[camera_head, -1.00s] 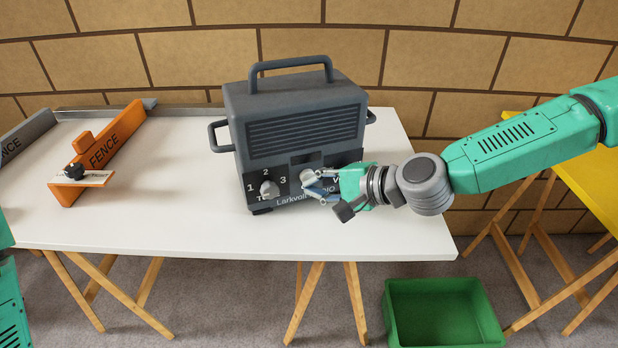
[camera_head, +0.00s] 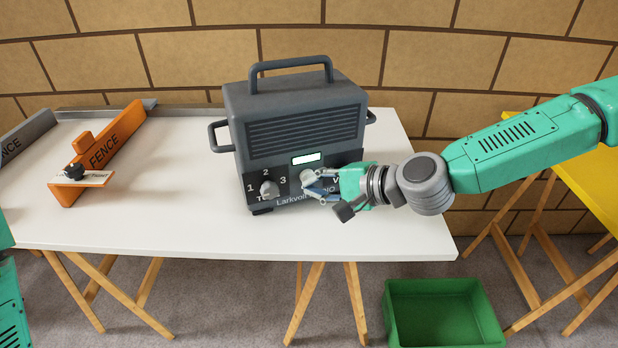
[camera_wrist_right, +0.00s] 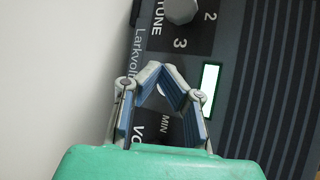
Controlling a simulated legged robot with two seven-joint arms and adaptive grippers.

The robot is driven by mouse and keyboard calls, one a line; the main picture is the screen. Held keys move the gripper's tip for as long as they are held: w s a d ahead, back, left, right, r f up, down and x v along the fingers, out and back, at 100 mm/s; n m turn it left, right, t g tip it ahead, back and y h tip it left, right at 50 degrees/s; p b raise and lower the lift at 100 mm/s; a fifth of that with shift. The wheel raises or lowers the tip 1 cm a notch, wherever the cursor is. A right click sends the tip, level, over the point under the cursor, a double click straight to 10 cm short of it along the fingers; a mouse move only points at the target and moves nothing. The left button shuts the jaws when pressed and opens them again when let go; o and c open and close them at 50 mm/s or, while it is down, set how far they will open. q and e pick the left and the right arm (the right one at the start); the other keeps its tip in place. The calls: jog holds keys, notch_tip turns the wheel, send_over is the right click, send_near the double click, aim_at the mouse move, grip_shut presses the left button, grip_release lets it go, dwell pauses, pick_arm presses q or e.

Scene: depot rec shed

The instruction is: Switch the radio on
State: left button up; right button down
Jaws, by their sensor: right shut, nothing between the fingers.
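The dark grey radio (camera_head: 300,105) stands upright on the white table, its carrying handle up. Its display (camera_head: 306,159) is lit white and also glows in the right wrist view (camera_wrist_right: 209,88). The tune knob (camera_head: 269,189) sits at the left of the front panel, by the numbers 1, 2 and 3. My right gripper (camera_head: 314,184) is at the volume side of the panel. In the right wrist view its fingers (camera_wrist_right: 158,75) are shut with their tips together, over the volume knob's place and mostly hiding it. I cannot tell whether they touch the knob. My left gripper is out of view.
An orange fence (camera_head: 118,138) with a black knob stands on the white table (camera_head: 190,215) to the left. A grey fence (camera_head: 25,135) is at the far left. A green crate (camera_head: 440,285) is on the floor below right. A yellow table (camera_head: 590,180) stands at right.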

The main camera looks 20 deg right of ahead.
jog(key=shift+s+d+p, duration=0.15)
jog(key=shift+s+p, duration=0.05)
jog(key=shift+s, duration=1.3)
jog(key=shift+s+d+p, duration=0.1)
jog(key=shift+s+p, duration=0.1)
jog(key=shift+s, duration=1.3)
